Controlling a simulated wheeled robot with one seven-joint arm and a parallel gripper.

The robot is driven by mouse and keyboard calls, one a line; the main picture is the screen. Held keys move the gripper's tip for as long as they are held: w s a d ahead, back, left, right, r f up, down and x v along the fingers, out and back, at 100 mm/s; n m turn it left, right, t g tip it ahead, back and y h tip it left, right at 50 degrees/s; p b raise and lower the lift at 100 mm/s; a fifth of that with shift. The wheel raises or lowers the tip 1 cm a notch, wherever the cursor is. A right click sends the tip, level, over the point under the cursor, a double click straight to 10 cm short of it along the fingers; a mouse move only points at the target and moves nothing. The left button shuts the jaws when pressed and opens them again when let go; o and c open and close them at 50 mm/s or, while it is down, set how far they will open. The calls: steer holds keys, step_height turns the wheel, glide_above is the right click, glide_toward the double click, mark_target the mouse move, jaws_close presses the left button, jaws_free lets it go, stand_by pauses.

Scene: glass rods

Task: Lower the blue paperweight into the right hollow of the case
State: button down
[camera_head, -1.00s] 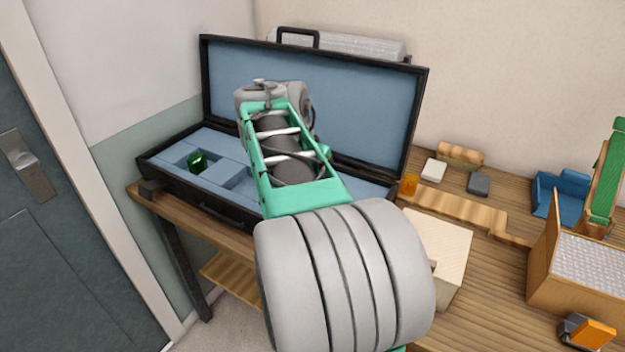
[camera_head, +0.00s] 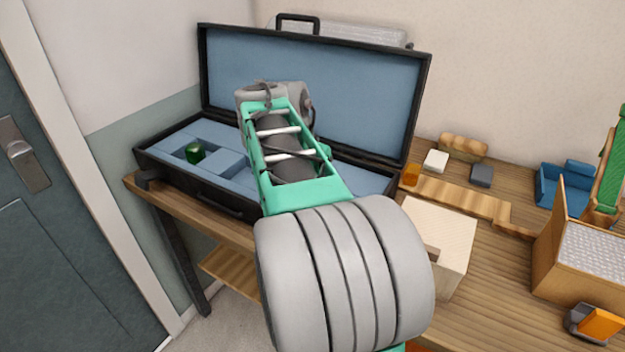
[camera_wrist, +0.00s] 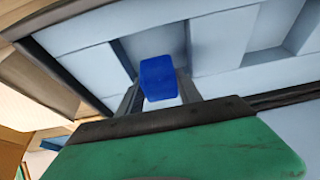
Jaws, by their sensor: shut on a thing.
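The blue paperweight (camera_wrist: 158,78) is a small block between the fingers of my gripper (camera_wrist: 160,98), which is shut on it in the wrist view. A recessed hollow (camera_wrist: 150,42) of the case shows just behind the paperweight; I cannot tell the height between them. Another hollow (camera_wrist: 283,45) lies to the right there. In the head view the black case (camera_head: 225,205) is open with light blue foam. A green object (camera_head: 194,152) sits in its left hollow. My arm hides the gripper, the blue paperweight and the right hollow in the head view.
The raised lid (camera_head: 360,100) stands behind my arm. The case rests on a wooden table (camera_head: 165,205). To the right are a pale box (camera_head: 438,240), small blocks (camera_head: 436,160), a blue tray (camera_head: 562,188) and a wooden bin (camera_head: 580,270).

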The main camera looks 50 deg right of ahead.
steer(key=shift+f+b, duration=2.1)
steer(key=shift+f, duration=0.4)
stand_by(0.9)
steer(key=c, duration=0.7)
jaws_free()
steer(key=w+p+v, duration=0.1)
steer(key=p+v, duration=0.1)
steer(key=v, duration=0.6)
steer(key=w+a+r+n+t+y+p, duration=0.1)
steer(key=a+r+n+p, duration=0.1)
steer(key=a+n+p, duration=0.7)
steer(key=s+a+f+n+y+p, duration=0.1)
steer(key=a+n, duration=0.1)
steer(key=a, duration=0.4)
steer(key=s+a+f+n+y, duration=0.1)
steer(key=s+a+f+n, duration=0.1)
steer(key=a, duration=0.5)
steer(key=s+a+f+n+t+y+p, duration=0.1)
steer(key=a+n, duration=0.1)
steer(key=a, duration=0.4)
steer(key=shift+s+a+f+n+p, duration=0.15)
steer(key=shift+a+f+n+p, duration=0.15)
steer(key=shift+n+p, duration=0.1)
